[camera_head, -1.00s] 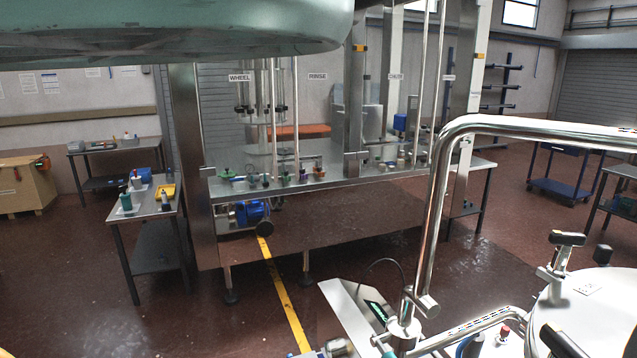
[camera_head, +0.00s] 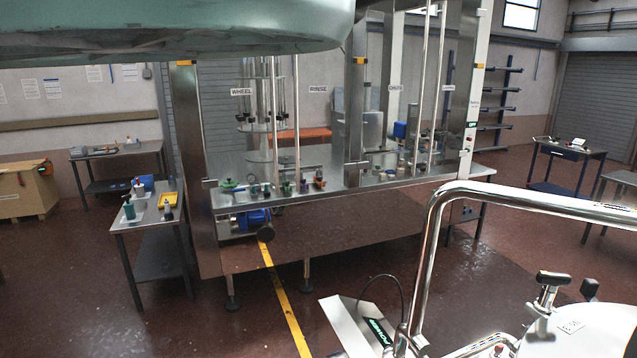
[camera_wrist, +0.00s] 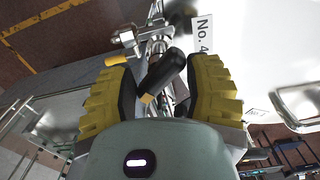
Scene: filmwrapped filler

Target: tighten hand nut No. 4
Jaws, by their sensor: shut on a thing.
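In the wrist view, the black bar handle of hand nut No. 4 (camera_wrist: 168,70) sits between the yellow ribbed fingers of my gripper (camera_wrist: 160,88). The gripper is shut on it, and the bar lies slanted across the gap. A white "No. 4" label (camera_wrist: 202,33) shows just beyond the fingers on a pale metal surface. The nut's lower part is mostly hidden by the handle and fingers. In the head view, a black T-handled hand nut (camera_head: 550,280) stands by a white round lid (camera_head: 590,335); its number is unreadable there. My gripper is out of the head view.
A thick shiny bent pipe (camera_head: 432,240) rises close beside the lid. A "POWER" panel (camera_head: 378,331) is at the bottom centre. Behind stands a filling machine (camera_head: 330,225) with side tables, one on the left (camera_head: 150,215).

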